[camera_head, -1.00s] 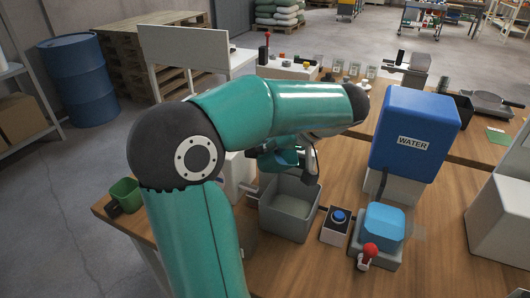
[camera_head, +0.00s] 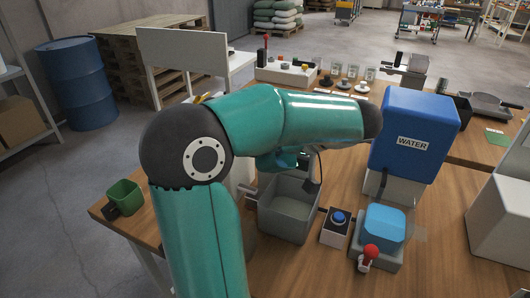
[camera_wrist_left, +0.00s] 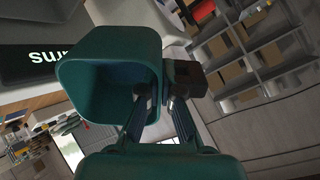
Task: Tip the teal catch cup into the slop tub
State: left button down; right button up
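The teal catch cup (camera_wrist_left: 105,85) fills the upper left of the left wrist view, its open mouth partly facing the camera. Its dark handle block (camera_wrist_left: 188,78) lies at the fingertips of my left gripper (camera_wrist_left: 163,95), which is shut on it. In the head view the cup (camera_head: 285,159) shows only in part under my teal forearm, tilted above the back of the grey slop tub (camera_head: 288,232). My left gripper (camera_head: 308,163) is mostly hidden there. Whether anything is in the cup, I cannot tell. My right gripper is not in view.
A blue-button box (camera_head: 336,226), a blue block on a grey base with a red-knobbed lever (camera_head: 370,252), and the blue water tank (camera_head: 413,135) stand right of the tub. Small cups and cards line the back.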

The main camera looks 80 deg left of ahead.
pick_arm(q)
jog(key=shift+g, duration=0.3)
jog(key=shift+w+d+y, duration=0.1)
jog(key=shift+y, duration=0.2)
jog(key=shift+b, duration=0.4)
jog(key=shift+w+g, duration=0.1)
jog(key=shift+g, duration=0.2)
jog(key=shift+y, duration=0.3)
jog(key=shift+d+f+g+b, duration=0.1)
jog(key=shift+d+g+b, duration=0.05)
jog(key=shift+g+b, duration=0.2)
jog(key=shift+w+y, duration=0.15)
jog(key=shift+y, duration=0.15)
